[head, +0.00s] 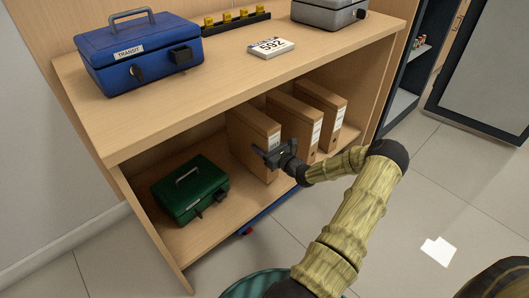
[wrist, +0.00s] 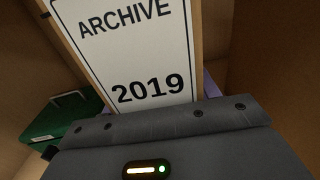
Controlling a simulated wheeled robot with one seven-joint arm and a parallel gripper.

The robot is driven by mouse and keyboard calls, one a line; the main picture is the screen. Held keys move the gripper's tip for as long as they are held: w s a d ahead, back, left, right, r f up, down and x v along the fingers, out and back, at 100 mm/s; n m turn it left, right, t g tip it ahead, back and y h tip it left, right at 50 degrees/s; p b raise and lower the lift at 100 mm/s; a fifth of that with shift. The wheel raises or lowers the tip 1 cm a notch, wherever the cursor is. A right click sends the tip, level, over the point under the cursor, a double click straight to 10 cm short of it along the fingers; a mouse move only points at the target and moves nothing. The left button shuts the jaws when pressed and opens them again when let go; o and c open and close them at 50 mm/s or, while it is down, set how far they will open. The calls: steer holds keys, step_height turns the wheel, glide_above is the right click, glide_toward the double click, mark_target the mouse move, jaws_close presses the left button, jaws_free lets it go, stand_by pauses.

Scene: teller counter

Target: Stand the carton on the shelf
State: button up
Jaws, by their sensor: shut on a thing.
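The carton (head: 252,131) is a brown archive box at the left of a row of similar boxes on the lower shelf (head: 225,222). It looks upright. Whether its base rests fully on the shelf cannot be told. Its white label, reading ARCHIVE 2019, fills the upper middle of the wrist view (wrist: 133,52). My gripper (head: 273,155) is at the carton's front face and shut on it. The fingertips are mostly hidden in the wrist view behind the grey gripper body.
Two more brown boxes (head: 290,118) (head: 326,110) stand to the carton's right. A green cash box (head: 190,192) sits to its left, with bare shelf between. On the counter above are a blue TRANSIT box (head: 138,55), a 592 sign (head: 271,48) and a grey box (head: 328,12).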

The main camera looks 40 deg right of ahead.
step_height(320, 180, down, 3)
steer(key=shift+r+b, duration=0.15)
steer(key=shift+b, duration=0.45)
steer(key=shift+a, duration=0.1)
steer(key=o, duration=1.6)
steer(key=shift+s, duration=0.1)
steer(key=shift+o, duration=0.2)
